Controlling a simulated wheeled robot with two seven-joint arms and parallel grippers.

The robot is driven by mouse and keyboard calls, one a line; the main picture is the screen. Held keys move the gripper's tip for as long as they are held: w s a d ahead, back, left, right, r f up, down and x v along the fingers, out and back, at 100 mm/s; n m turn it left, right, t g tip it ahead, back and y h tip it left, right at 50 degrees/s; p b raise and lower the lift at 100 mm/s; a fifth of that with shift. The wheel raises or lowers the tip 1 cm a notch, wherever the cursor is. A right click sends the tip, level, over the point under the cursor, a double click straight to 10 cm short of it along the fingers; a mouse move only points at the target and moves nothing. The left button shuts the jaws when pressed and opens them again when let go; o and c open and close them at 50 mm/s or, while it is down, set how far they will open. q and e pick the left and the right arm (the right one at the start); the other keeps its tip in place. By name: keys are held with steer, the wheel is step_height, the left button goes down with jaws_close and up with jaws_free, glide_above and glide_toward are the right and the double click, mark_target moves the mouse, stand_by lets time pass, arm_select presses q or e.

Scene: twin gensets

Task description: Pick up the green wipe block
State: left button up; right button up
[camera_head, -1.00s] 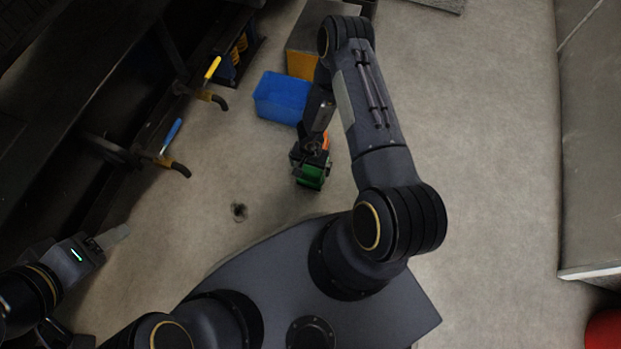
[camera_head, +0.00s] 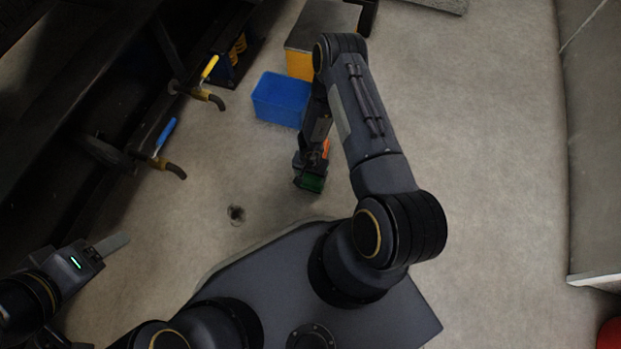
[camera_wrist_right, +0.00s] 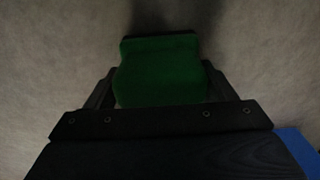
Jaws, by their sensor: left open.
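The green wipe block (camera_head: 312,184) shows at the end of my right arm, left of the forearm, in the head view. In the right wrist view the green wipe block (camera_wrist_right: 160,75) fills the space between the two dark fingers of my right gripper (camera_wrist_right: 160,88), which press on its left and right sides. A dark strip shows along its far edge. In the head view my right gripper (camera_head: 309,172) partly covers the block. My left gripper (camera_head: 112,243) is at the lower left, open and empty, far from the block.
A blue bin (camera_head: 281,98) stands on the floor behind the right gripper, with a grey and yellow box (camera_head: 322,28) beyond. A dark frame with yellow (camera_head: 209,67) and blue (camera_head: 166,137) valve handles lines the left. Open floor lies to the right.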

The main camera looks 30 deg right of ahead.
steer(key=shift+c, duration=1.2)
steer(key=shift+r, duration=0.1)
steer(key=shift+r+p, duration=0.35)
steer(key=shift+r, duration=0.15)
step_height(320, 180, up, 3)
steer(key=shift+f+p, duration=0.2)
steer(key=shift+p, duration=0.5)
steer(key=s+d+r, duration=0.1)
steer(key=s+d+r+p, duration=0.1)
steer(key=r, duration=0.1)
steer(key=s+r, duration=0.1)
steer(key=shift+s+d+r, duration=0.1)
steer(key=shift+d+r, duration=0.25)
steer(key=shift+d, duration=0.05)
steer(key=s+d+r+p, duration=0.2)
steer(key=s+d+r, duration=0.2)
steer(key=s+d, duration=0.2)
steer(key=shift+s+r, duration=0.3)
steer(key=shift+s, duration=0.45)
steer(key=shift+d, duration=0.1)
